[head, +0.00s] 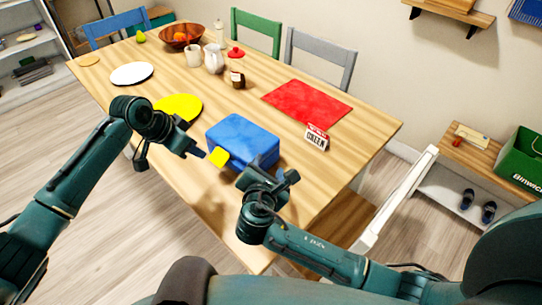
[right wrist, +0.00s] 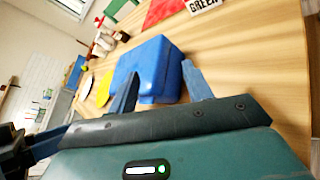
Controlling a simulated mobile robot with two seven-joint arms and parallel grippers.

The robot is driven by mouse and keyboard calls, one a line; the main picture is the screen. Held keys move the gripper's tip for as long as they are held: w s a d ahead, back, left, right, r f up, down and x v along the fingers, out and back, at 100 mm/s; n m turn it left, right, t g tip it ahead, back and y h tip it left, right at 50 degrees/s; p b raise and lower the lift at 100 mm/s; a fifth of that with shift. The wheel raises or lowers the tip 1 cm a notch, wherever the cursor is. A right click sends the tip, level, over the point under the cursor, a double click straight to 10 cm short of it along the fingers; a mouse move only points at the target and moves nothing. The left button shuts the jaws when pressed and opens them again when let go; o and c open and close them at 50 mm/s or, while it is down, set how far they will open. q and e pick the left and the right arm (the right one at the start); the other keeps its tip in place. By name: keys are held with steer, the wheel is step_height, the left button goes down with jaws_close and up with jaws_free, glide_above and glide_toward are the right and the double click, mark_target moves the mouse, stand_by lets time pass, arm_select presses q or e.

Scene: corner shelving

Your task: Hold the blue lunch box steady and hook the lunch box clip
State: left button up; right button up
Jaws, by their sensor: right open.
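The blue lunch box (head: 243,138) sits shut-looking on the wooden table near its front edge. A yellow clip (head: 219,157) shows on its front left side, standing out from the box. My left gripper (head: 198,153) is just left of the clip, with its fingertips close to it; I cannot tell whether they touch or how far they are apart. My right gripper (head: 268,177) is open and empty just in front of the box. In the right wrist view its two fingers (right wrist: 162,90) are spread, with the blue lunch box (right wrist: 148,65) beyond them.
A red placemat (head: 307,104) and a small sign (head: 317,137) lie right of the box. A yellow round mat (head: 178,106) is left of it. A jar (head: 237,79), pitcher (head: 213,60) and fruit bowl (head: 181,36) stand farther back. The table's front edge is close.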

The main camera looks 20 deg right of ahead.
mark_target(274, 144)
steer(key=x, duration=1.1)
steer(key=shift+w+d+f, duration=0.1)
steer(key=shift+w+f, duration=0.05)
steer(key=shift+w, duration=0.25)
